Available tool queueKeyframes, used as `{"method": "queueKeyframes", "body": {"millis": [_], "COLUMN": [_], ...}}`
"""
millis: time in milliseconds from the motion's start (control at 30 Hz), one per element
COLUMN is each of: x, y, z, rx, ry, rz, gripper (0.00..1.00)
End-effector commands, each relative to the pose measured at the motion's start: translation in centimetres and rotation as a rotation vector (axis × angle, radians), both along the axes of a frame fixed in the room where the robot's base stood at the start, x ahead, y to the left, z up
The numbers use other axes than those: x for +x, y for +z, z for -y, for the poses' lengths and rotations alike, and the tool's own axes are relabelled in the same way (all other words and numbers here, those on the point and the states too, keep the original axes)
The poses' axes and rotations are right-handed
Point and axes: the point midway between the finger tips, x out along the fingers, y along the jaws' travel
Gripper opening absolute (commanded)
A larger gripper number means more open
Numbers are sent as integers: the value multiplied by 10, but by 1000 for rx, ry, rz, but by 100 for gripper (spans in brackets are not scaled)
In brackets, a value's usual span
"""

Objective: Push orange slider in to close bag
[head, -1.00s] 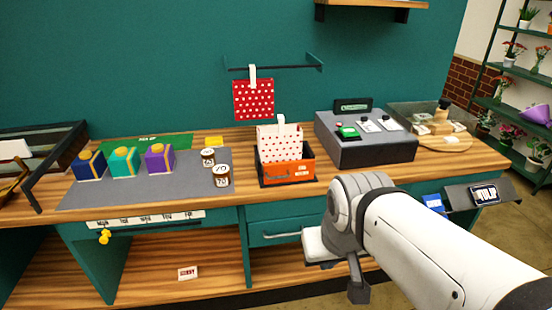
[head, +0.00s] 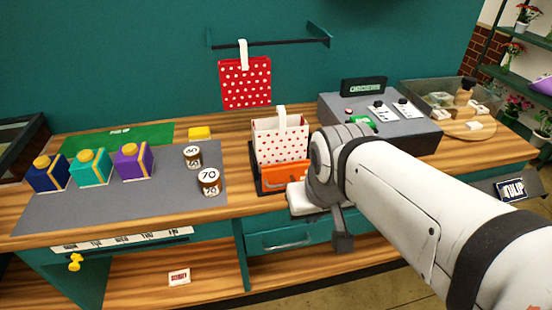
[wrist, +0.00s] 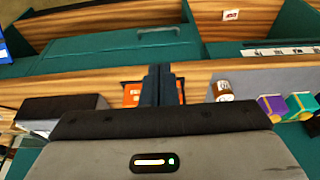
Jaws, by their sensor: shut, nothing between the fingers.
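In the head view the orange slider (head: 286,175) sits at the front of a black base, partly hidden by my arm. The white bag with red dots (head: 279,140) stands upright behind it, with a white handle on top. In the wrist view the slider (wrist: 131,94) shows orange on both sides of my gripper's fingers. My gripper (wrist: 159,72) is shut with its dark fingers together and nothing between them. It is in front of the slider; I cannot tell if it touches.
A red dotted bag (head: 245,84) hangs from a wall rail behind. A grey console (head: 385,130) stands right of the bag. Two numbered jars (head: 208,181) and three coloured boxes (head: 134,161) stand on the grey mat (head: 120,205) at left. A teal drawer (head: 290,238) is below the counter edge.

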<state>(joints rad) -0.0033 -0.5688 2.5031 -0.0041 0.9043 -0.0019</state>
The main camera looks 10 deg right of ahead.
Motion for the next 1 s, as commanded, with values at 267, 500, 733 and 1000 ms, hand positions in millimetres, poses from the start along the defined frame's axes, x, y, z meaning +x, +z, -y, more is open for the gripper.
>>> {"method": "queueKeyframes", "body": {"millis": [267,500,733,1000], "x": [7,42,84,127], "y": [-8,-32,-51,-63], "z": [-3,2,15,37], "rx": [-3,-14,-56,-170], "ry": [92,464,883,1269], "rz": [-5,18,133,314], "gripper": [0,0,0,0]}}
